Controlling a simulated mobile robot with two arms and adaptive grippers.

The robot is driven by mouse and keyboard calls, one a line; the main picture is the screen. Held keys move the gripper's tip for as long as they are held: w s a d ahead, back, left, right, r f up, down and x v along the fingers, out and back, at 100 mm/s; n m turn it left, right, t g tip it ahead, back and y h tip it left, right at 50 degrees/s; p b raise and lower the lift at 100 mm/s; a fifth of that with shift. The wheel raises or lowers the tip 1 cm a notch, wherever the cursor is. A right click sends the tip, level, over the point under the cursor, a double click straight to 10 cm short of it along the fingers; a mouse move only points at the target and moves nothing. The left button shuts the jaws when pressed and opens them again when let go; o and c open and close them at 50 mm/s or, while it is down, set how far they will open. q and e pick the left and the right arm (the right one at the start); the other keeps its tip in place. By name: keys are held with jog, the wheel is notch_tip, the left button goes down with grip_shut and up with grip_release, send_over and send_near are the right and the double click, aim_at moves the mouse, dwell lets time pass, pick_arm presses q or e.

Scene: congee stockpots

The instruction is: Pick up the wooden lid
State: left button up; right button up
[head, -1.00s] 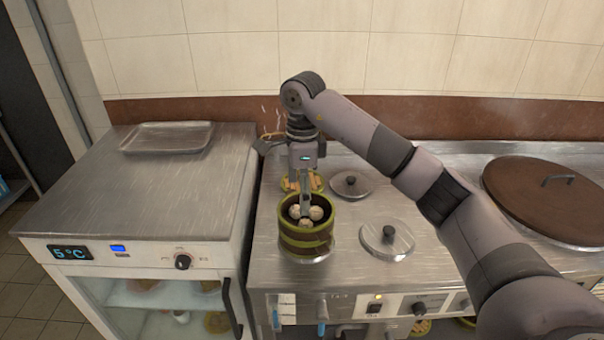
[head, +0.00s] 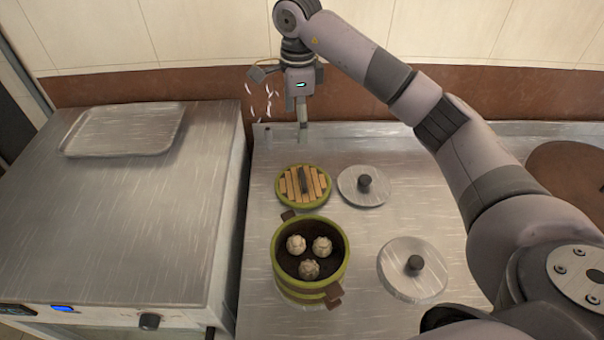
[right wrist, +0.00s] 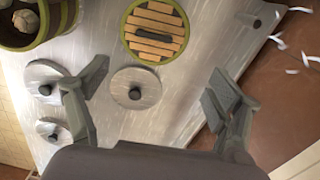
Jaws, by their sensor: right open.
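The wooden lid (head: 303,187) is round, with light slats, a green rim and a dark bar handle. It lies on the steel counter behind the steamer basket (head: 311,262), which is open and holds three buns. In the right wrist view the lid (right wrist: 155,30) is at the top middle, beyond my fingers and apart from them. My right gripper (head: 302,122) is above the counter's back edge, behind the lid. In the right wrist view its fingers (right wrist: 155,100) are spread wide with nothing between them. My left gripper is not in view.
Two round metal lids with black knobs (head: 363,186) (head: 413,268) lie right of the wooden lid and basket. A brown lid (head: 570,175) is at the far right. A metal tray (head: 122,130) sits on the left cabinet (head: 130,220). A brown wall strip runs close behind my right gripper.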

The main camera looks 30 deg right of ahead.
jog(key=p, duration=0.1)
send_over(301, 177)
jog(key=f, duration=1.1)
jog(key=shift+w+f, duration=0.25)
jog(key=shift+w, duration=0.1)
jog(key=f, duration=0.1)
jog(key=f+p, duration=0.1)
jog(key=f, duration=0.2)
jog(key=shift+s+f, duration=0.35)
jog(key=shift+f, duration=0.4)
jog(key=c, duration=1.2)
jog(key=shift+c, duration=0.4)
jog(key=shift+r, duration=0.15)
